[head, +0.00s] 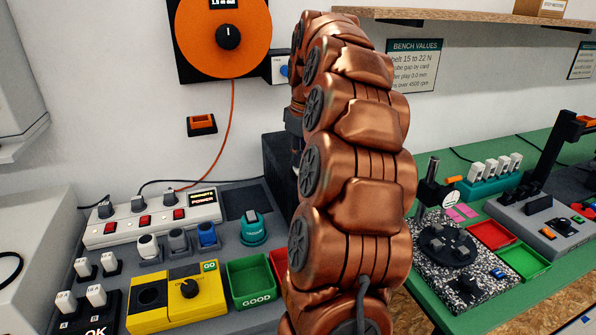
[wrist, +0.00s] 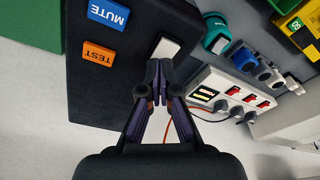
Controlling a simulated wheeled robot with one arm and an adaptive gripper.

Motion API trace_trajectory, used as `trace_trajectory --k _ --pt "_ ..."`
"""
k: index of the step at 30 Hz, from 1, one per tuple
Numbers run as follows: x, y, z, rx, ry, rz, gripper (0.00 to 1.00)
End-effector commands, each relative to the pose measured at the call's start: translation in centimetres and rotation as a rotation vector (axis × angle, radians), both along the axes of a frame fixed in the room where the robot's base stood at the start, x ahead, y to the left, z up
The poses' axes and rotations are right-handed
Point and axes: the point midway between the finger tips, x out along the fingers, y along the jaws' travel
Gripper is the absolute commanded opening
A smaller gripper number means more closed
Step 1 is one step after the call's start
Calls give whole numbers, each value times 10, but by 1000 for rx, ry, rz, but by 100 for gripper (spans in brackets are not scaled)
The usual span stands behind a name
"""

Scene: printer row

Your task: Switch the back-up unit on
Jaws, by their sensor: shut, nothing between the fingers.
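The back-up unit is a black box (wrist: 105,85) filling the left of the wrist view. It carries a blue MUTE button (wrist: 108,14), an orange TEST button (wrist: 99,53) and a white switch (wrist: 168,47). In the head view the dark box (head: 275,160) stands against the wall, largely hidden behind my arm. My gripper (wrist: 158,66) is shut and empty, its tips at the near edge of the white switch in the wrist view. I cannot tell whether they touch it. The switch's on or off state is not readable.
A white power strip (head: 150,225) with red switches and plugs lies left of the box. Nearby are a teal knob-like piece (head: 252,229), a yellow unit (head: 160,311) and a green GOOD tray (head: 233,296). An orange cable (head: 231,130) hangs down the wall.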

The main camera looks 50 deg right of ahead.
Motion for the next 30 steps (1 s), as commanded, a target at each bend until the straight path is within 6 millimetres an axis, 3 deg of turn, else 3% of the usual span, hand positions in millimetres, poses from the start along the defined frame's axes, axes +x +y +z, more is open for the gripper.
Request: trace_trajectory --k 17,30 --pt "0 0 -5 1 2 0 0" --pt "0 0 21 0 0 0 0"
